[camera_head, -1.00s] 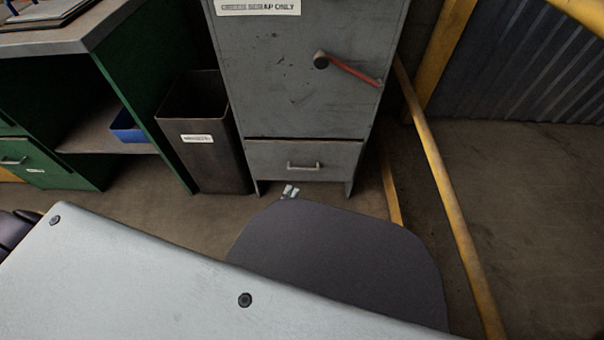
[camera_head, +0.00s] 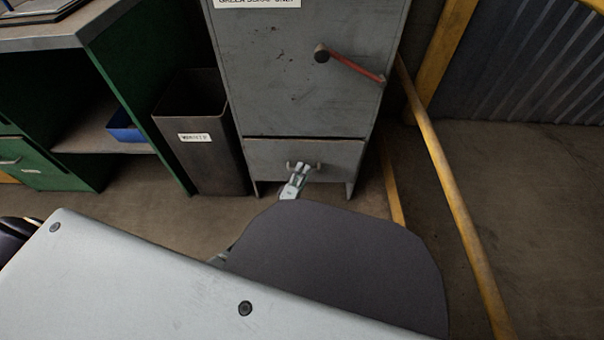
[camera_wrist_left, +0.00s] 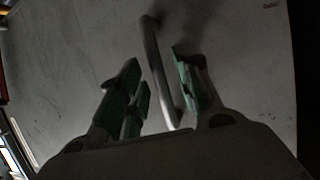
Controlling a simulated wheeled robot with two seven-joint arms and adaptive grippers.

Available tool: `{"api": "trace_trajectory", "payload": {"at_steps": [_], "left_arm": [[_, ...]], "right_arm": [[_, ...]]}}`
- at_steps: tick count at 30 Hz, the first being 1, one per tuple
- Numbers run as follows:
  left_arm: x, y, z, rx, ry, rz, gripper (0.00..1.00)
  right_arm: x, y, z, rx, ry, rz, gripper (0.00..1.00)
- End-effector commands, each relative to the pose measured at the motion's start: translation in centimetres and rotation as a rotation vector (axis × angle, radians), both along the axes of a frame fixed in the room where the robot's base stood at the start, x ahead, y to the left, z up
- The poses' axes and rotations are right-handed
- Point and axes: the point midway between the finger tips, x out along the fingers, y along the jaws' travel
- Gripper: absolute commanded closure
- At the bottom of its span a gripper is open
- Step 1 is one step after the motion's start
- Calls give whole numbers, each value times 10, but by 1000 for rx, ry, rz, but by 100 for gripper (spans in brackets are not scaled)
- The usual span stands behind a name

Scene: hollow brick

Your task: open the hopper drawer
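The hopper drawer (camera_head: 340,157) is the low grey panel at the bottom of the grey cabinet in the head view. It looks shut, with a dark seam above it. Its metal bar handle (camera_head: 319,166) is partly covered by my left gripper (camera_head: 300,168). In the left wrist view the handle (camera_wrist_left: 160,70) stands between the two green-padded fingers of my left gripper (camera_wrist_left: 155,72). The fingers are apart, one on each side of the bar, with gaps visible. My right gripper does not show.
A red crank lever (camera_head: 352,68) sits on the cabinet (camera_head: 290,100) above the drawer. A dark bin (camera_head: 205,150) stands at its left, beside a green bench (camera_head: 130,75). A yellow rail (camera_head: 440,170) runs along the right. Floor farther right is clear.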

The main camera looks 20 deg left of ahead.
Motion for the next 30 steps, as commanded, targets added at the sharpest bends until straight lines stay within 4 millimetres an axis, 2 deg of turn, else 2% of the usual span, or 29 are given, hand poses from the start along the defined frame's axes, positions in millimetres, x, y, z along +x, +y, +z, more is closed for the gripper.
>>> {"api": "trace_trajectory", "payload": {"at_steps": [8,15,16,30], "left_arm": [[1,0,0,0,0,0,68],[0,0,0,0,0,0,98],[0,0,0,0,0,0,100],[-3,0,0,0,1,0,100]], "right_arm": [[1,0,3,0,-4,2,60],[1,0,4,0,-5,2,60],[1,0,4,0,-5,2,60],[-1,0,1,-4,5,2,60]]}}
